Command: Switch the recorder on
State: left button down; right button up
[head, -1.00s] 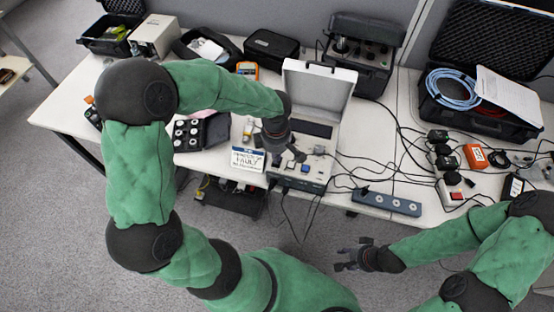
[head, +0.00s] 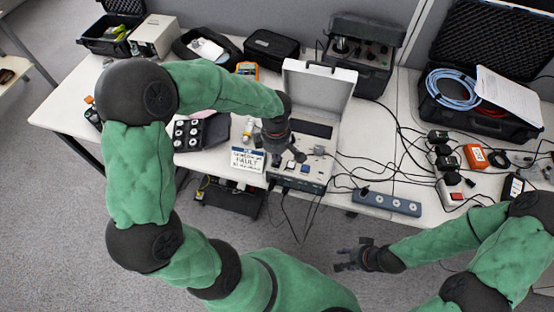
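The recorder appears to be the light grey case (head: 338,88) with its lid raised, at the front of the table in the head view. Its panel has a dark screen (head: 313,129), a blue button (head: 290,165) and other small controls. My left gripper (head: 289,158) is over the left part of this panel, close above the buttons. Its fingers look close together, but their gap is too small to tell. It hides part of the panel. My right gripper (head: 347,260) is open and empty in front of the table, over the floor.
A power strip (head: 386,203) lies at the table's front edge on the right. Loose cables cross the table there. An open black case (head: 470,123) with blue cable is at the far right.

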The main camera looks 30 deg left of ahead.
pick_arm(q)
jog(key=shift+f+b, duration=0.95)
jog(key=shift+f, duration=0.1)
pick_arm(e)
jog(key=shift+f, duration=1)
pick_arm(q)
jog(key=shift+r, duration=0.1)
jog(key=shift+r+p, duration=2.25)
jog(key=shift+r, duration=1.2)
pick_arm(e)
notch_tip(320, 180, up, 4)
jog(key=shift+r, duration=0.2)
